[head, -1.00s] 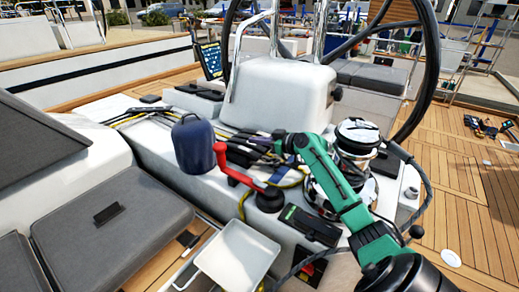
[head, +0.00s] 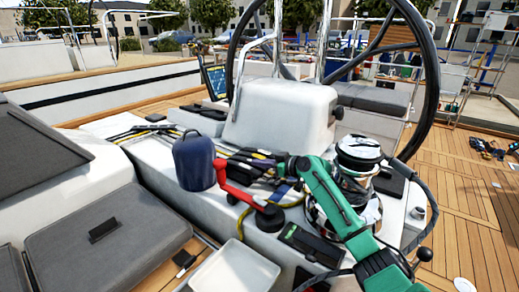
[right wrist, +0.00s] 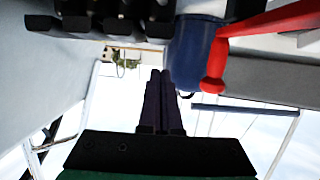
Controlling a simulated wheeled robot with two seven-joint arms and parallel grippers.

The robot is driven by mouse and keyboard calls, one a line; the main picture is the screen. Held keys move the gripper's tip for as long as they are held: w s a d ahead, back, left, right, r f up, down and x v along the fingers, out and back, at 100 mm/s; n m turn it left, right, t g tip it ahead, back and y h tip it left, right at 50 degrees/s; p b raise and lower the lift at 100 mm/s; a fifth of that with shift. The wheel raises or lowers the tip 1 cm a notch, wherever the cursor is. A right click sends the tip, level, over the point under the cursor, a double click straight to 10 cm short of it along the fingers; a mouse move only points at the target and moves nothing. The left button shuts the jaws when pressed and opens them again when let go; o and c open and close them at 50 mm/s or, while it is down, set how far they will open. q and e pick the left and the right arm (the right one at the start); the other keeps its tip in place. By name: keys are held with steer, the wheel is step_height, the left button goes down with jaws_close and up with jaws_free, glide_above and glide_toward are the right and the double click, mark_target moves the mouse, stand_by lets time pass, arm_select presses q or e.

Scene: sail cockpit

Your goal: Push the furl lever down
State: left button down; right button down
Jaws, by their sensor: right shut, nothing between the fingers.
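A bank of dark rope-clutch levers sits on the white cockpit top, just right of the blue bag. It shows as black levers (right wrist: 100,18) at the top left of the right wrist view. No label is readable, so I cannot tell which one is the furl lever. My right gripper (head: 232,158) reaches left to this bank in the head view, where its dark fingers blend with the levers. In the right wrist view its fingers (right wrist: 160,78) are together and empty, apart from the levers in the picture. My left gripper is not in view.
A blue bag (head: 194,162) and a red crank handle (head: 232,188) stand close to the right gripper. A chrome winch (head: 358,158) stands beside my right arm. The steering wheel and white pedestal (head: 283,112) rise behind. A grey seat (head: 100,240) lies at left.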

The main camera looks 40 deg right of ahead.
step_height(320, 180, up, 20)
steer(key=p, duration=0.1)
steer(key=shift+f, duration=0.2)
steer(key=shift+r, duration=0.1)
